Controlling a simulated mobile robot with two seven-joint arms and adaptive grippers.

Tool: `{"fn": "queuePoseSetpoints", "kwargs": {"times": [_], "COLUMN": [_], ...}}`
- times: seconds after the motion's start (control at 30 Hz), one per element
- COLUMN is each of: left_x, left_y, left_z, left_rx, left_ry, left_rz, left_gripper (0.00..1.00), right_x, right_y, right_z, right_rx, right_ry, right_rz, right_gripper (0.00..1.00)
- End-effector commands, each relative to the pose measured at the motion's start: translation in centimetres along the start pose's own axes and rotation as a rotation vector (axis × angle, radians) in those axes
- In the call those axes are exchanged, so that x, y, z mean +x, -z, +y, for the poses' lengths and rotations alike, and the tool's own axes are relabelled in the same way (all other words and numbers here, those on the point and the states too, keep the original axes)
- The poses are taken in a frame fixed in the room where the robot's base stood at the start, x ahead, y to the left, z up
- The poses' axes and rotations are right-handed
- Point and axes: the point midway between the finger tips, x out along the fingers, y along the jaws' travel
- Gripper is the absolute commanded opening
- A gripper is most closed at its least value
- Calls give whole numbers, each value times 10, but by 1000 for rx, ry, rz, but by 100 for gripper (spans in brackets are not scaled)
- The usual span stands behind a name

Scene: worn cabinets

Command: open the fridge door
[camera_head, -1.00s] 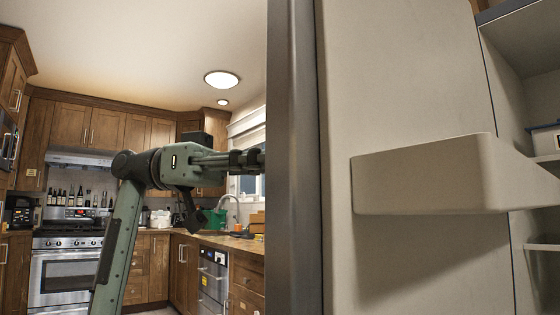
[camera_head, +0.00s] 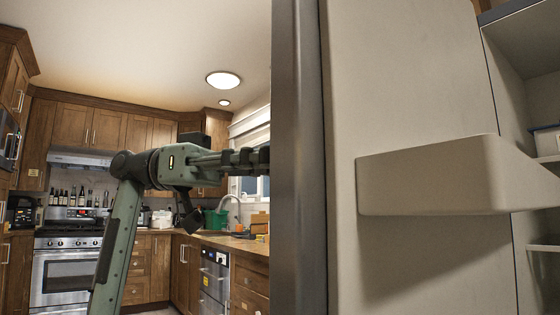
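The fridge door (camera_head: 345,90) stands open close in front of me, its pale inner side toward me and its grey edge upright. A door shelf (camera_head: 430,180) juts from its inner side. The fridge interior (camera_head: 520,90) shows at the far right, with shelves. My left arm comes in from the lower left, and my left gripper (camera_head: 250,160) reaches to the door's edge; its fingertips are hidden behind the door, so I cannot tell if they touch or grip it. My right gripper is not in view.
A stove with an oven (camera_head: 68,270) stands at the back left, under wooden cabinets (camera_head: 90,125). A counter (camera_head: 235,243) with a green container (camera_head: 215,219) runs along the right wall behind the door. A white container (camera_head: 548,141) sits on a fridge shelf.

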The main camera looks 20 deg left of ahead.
Motion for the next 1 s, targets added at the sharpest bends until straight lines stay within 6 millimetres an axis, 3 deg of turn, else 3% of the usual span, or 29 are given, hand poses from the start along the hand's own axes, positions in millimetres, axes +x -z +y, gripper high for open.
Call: {"fn": "queuePoseSetpoints", "kwargs": {"times": [0.53,0.7,1.0], "left_x": [-102,-114,-116], "left_y": [0,0,0], "left_z": [0,1,1], "left_rx": [0,1,1], "left_ry": [3,1,0], "left_rz": [0,0,-1], "left_gripper": [38,38,38], "right_x": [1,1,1], "right_y": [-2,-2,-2], "right_z": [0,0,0], "right_rx": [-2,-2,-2], "right_ry": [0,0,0], "right_rz": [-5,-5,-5], "right_gripper": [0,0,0]}}
